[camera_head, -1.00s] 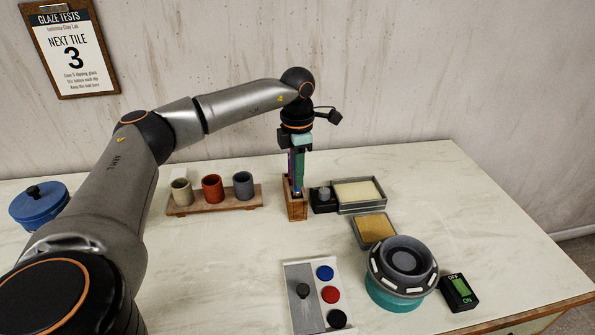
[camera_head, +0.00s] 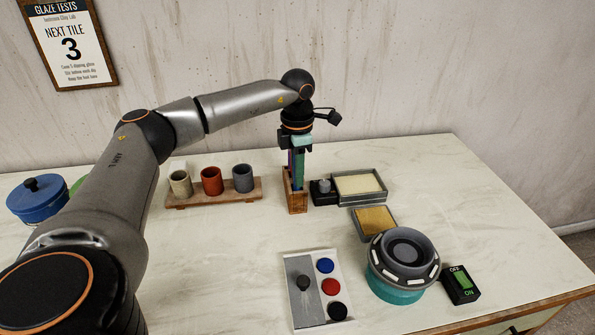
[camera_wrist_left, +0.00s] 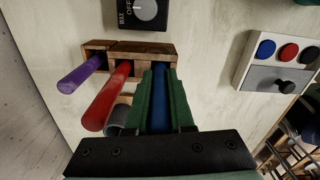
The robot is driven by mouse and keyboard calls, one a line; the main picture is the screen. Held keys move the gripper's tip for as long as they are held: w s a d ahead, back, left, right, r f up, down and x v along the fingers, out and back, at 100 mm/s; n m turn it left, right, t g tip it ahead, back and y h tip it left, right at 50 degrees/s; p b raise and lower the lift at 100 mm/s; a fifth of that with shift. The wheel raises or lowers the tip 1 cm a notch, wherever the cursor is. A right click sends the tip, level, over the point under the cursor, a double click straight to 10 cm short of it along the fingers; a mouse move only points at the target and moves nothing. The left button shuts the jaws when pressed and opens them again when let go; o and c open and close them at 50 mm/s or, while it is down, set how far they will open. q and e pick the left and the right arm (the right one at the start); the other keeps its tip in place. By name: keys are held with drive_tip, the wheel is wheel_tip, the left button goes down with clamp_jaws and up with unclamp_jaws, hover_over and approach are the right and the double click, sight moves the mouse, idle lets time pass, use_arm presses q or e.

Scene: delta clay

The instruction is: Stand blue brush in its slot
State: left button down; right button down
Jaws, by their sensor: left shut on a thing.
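My left gripper (camera_head: 298,160) points down over the wooden brush rack (camera_head: 297,203). Its green fingers are shut on the blue brush (camera_wrist_left: 160,95), which shows between them in the left wrist view. The far end of the blue brush reaches the slot at the right end of the rack (camera_wrist_left: 150,47) in that view. The fingers partly hide this slot, so I cannot tell how deep the brush sits. A purple brush (camera_wrist_left: 82,74) and a red brush (camera_wrist_left: 106,98) stand in the other slots. My right gripper is not in view.
A small black dial box (camera_head: 323,192) and a tray of cream wax (camera_head: 360,187) stand close right of the rack. Three cups (camera_head: 211,181) on a wooden board are at its left. The wheel (camera_head: 403,262) and a colour-button panel (camera_head: 318,288) are nearer. Table between is clear.

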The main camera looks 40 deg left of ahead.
use_arm(q)
drive_tip(key=shift+f, duration=0.1)
idle(0.6)
drive_tip(key=c, duration=0.7)
unclamp_jaws()
wheel_tip(320, 180, up, 7)
drive_tip(key=p, duration=0.7)
idle(0.3)
